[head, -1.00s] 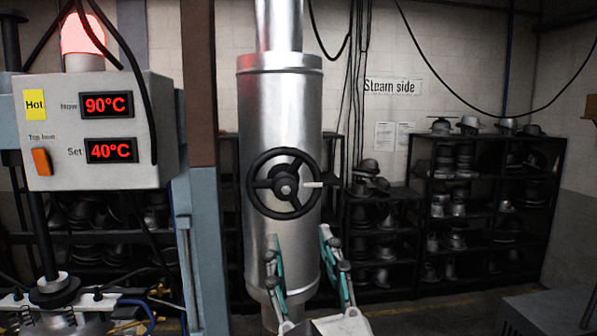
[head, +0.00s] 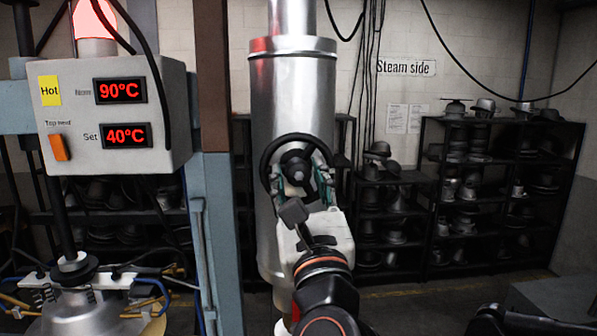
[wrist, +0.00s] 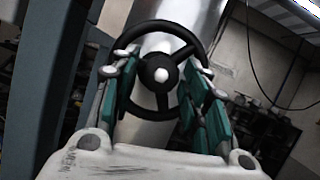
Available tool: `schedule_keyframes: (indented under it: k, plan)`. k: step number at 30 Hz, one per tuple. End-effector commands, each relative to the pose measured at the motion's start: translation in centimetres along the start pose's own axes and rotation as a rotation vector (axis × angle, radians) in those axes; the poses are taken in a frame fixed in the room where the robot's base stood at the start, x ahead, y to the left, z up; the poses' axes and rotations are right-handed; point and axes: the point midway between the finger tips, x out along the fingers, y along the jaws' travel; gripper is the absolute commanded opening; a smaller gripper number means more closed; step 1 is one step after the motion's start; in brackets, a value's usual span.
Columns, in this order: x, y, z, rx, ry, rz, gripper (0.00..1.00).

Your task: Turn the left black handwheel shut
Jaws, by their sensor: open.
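One black handwheel with a round rim, spokes and a pale centre shows on the silver cylinder (head: 290,90), in the middle of the head view. Its hub (head: 296,163) also shows in the wrist view, where the wheel (wrist: 161,75) fills the upper middle. My gripper (head: 300,176) is in front of the wheel, fingers pointing at it. In the wrist view my gripper (wrist: 162,64) is open, with one green-padded finger at each side of the rim. The fingers overlap the rim in the picture; I cannot tell whether they touch it. The lower rim is partly hidden.
A grey control box (head: 115,115) with red readings of 90°C and 40°C hangs at left, beside a blue-grey post (head: 215,230). Below it is a press head (head: 85,312) with hoses. Black shelves (head: 430,200) with hats stand behind at right.

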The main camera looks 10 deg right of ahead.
Motion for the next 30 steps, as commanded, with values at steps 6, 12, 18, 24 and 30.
schedule_keyframes:
  k: [6,12,18,24,30]
  plan:
    - [1.6,0.0,0.0,-0.001,0.000,-0.001,0.42]
    - [1.9,0.0,0.0,0.001,0.000,0.000,0.42]
    - [1.9,0.0,0.0,0.000,0.000,0.000,0.31]
    - [1.9,0.0,0.0,0.000,0.000,0.000,0.10]
    - [1.9,0.1,0.0,0.016,0.000,-0.005,0.10]
